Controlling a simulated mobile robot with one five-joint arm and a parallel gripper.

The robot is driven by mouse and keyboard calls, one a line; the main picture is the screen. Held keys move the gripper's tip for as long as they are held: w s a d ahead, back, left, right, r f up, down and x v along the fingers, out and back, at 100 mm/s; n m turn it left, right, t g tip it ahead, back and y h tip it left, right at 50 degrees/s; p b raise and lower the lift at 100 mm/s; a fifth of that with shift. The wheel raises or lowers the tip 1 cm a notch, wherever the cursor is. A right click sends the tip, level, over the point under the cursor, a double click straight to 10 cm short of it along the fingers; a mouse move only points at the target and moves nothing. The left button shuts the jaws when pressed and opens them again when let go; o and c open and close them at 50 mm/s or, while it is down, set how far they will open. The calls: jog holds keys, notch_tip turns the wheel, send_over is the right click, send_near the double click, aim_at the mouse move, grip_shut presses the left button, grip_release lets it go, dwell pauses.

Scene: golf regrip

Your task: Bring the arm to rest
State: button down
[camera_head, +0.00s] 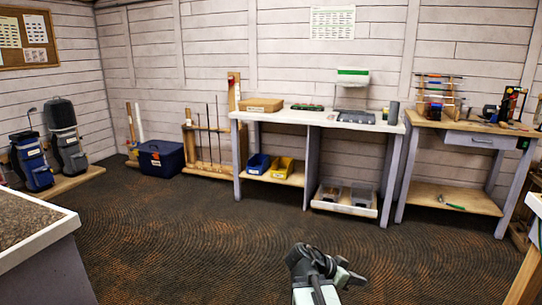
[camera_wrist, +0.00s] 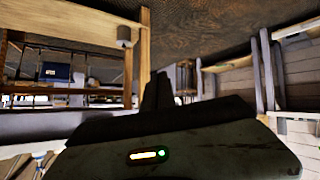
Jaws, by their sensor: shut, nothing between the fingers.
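My arm (camera_head: 318,278) shows at the bottom middle of the head view, folded low over the open floor and apart from the benches. In the wrist view my gripper (camera_wrist: 158,90) points away from the camera, its dark fingers together and nothing between them. Its dark body fills the lower part of that view, with a small orange and green light on it. The wrist view is turned over, with the floor at the top.
A white-topped bench (camera_head: 320,117) stands at the back, with a blue bin (camera_head: 257,163) and yellow bin (camera_head: 282,167) below. A wooden bench (camera_head: 470,127) is at right. A grey counter (camera_head: 40,245) is near left. Golf bags (camera_head: 65,135) stand far left. The floor between is clear.

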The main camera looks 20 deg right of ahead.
jog(key=w+a+f+n+y, duration=0.1)
jog(key=a+f+n+y, duration=0.35)
jog(key=a, duration=0.55)
jog(key=w+a+f+n+t+y, duration=0.1)
jog(key=a+f+n+y, duration=0.2)
jog(key=a+n, duration=0.5)
jog(key=w+a+f+n+y, duration=0.1)
jog(key=a+f+n+y, duration=0.25)
jog(key=a, duration=0.85)
notch_tip(320, 180, up, 29)
jog(key=p, duration=2.8)
jog(key=shift+s+f+n, duration=0.15)
jog(key=shift+s+n, duration=0.1)
jog(key=shift+n, duration=0.05)
